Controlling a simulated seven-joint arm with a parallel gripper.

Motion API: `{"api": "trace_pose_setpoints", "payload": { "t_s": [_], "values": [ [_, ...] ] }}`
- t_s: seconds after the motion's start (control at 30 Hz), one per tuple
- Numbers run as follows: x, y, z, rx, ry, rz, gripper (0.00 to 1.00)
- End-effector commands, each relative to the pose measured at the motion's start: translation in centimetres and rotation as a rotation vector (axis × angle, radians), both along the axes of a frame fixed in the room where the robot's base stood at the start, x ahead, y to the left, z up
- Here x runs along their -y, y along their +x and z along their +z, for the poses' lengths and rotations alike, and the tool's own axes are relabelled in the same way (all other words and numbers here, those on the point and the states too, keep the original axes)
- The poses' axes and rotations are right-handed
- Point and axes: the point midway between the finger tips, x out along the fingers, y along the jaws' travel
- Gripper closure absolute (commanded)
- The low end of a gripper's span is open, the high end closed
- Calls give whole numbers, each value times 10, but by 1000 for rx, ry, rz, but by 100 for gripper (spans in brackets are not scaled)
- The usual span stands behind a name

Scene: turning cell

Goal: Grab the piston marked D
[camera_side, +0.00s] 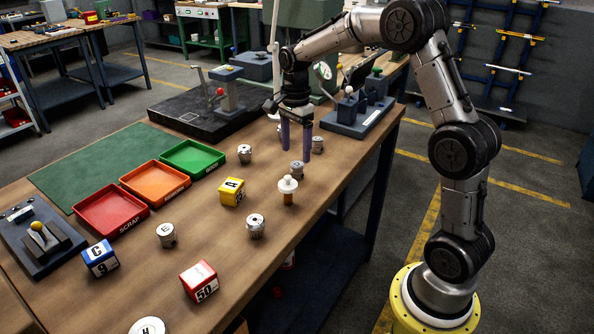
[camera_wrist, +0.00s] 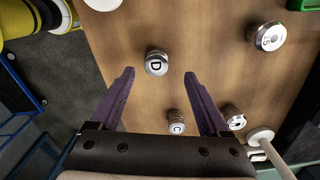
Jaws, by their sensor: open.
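The piston marked D (camera_wrist: 156,62) is a short silver cylinder with a dark letter on its pale top. It stands upright on the wooden bench, ahead of the fingertips in the wrist view. In the side view it seems to be the piston (camera_side: 296,170) just below and in front of the fingers, its letter too small to read. My gripper (camera_side: 297,148) is open and empty, pointing down above the bench. Its purple fingers (camera_wrist: 159,75) also show in the wrist view, apart from the piston. Nothing covers the D in the wrist view.
A piston marked C (camera_wrist: 176,122) stands close by, nearer the palm. A yellow block (camera_side: 232,192) and green tray (camera_side: 193,157) are left.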

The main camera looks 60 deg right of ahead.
Motion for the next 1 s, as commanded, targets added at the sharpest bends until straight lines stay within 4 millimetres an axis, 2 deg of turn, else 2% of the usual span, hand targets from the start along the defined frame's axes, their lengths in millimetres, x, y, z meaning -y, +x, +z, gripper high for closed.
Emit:
{"api": "trace_pose_setpoints", "payload": {
  "t_s": [0.17,0.43,0.73,0.77,1.0],
  "values": [
    [-1,-2,-13,-3,1,0,20],
    [-3,-6,-49,-1,0,1,20],
    [-3,-5,-55,1,0,1,20],
    [-3,-5,-54,1,0,1,22],
    [-3,-5,-54,1,0,0,66]
  ]
}}
